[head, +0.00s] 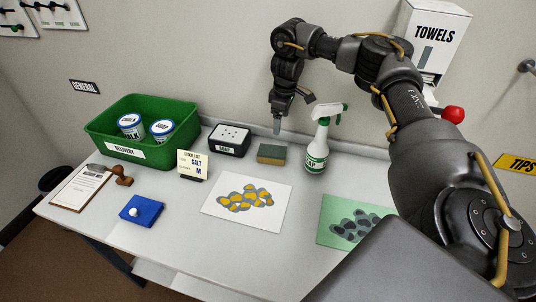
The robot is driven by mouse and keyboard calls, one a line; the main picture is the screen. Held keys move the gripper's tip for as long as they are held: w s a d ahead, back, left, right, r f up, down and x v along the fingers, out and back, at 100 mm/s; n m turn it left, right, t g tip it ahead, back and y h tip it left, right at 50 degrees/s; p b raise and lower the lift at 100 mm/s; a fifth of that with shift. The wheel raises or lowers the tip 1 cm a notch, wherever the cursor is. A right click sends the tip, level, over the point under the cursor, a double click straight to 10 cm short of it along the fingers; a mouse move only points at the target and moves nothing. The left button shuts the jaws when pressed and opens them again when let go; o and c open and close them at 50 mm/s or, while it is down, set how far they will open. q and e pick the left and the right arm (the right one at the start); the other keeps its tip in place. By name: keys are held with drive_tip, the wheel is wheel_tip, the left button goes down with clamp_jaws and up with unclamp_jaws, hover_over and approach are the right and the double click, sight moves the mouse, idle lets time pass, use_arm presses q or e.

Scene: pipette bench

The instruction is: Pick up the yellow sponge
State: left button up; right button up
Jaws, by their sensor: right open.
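The yellow sponge (271,154) lies on the white table near the back edge, between a black box and a spray bottle. Its top looks dark green and its side yellowish. My right gripper (277,130) is above and slightly behind the sponge, pointing down, apart from it as far as I can tell. The gripper is open and holds nothing that I can see. My left gripper is not in view.
The spray bottle (318,145) stands close right of the sponge, the black box (230,139) close left. A green bin (101,134) with two tubs is at the back left. A white sheet with a printed pattern (247,222) lies in front.

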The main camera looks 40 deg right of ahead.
sight(273, 150)
drive_tip(key=shift+n+g, duration=0.3)
drive_tip(key=s+a+f, duration=0.2)
drive_tip(key=shift+s+f, duration=0.25)
drive_tip(key=shift+s, duration=0.05)
drive_tip(key=shift+n, duration=0.7)
drive_tip(key=a, duration=0.1)
drive_tip(key=a+f, duration=0.2)
drive_tip(key=shift+s+a, duration=0.25)
drive_tip(key=shift+s, duration=0.1)
drive_tip(key=f, duration=0.1)
drive_tip(key=w+f, duration=0.1)
drive_tip(key=shift+w+d+f+g+p, duration=0.15)
drive_tip(key=shift+w+f+g+p, duration=0.15)
drive_tip(key=shift+f+g, duration=0.1)
wheel_tip(273, 150, down, 2)
drive_tip(key=shift+d+f, duration=0.15)
drive_tip(key=shift+s+f+p, duration=0.1)
drive_tip(key=shift+f+p, duration=0.2)
drive_tip(key=shift+a+f, duration=0.1)
drive_tip(key=shift+a, duration=0.15)
drive_tip(key=shift+d, duration=0.1)
drive_tip(key=shift+d+f, duration=0.1)
drive_tip(key=c, duration=0.4)
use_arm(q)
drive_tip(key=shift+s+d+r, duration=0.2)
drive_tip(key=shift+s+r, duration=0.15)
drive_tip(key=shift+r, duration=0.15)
use_arm(e)
drive_tip(key=c, duration=0.7)
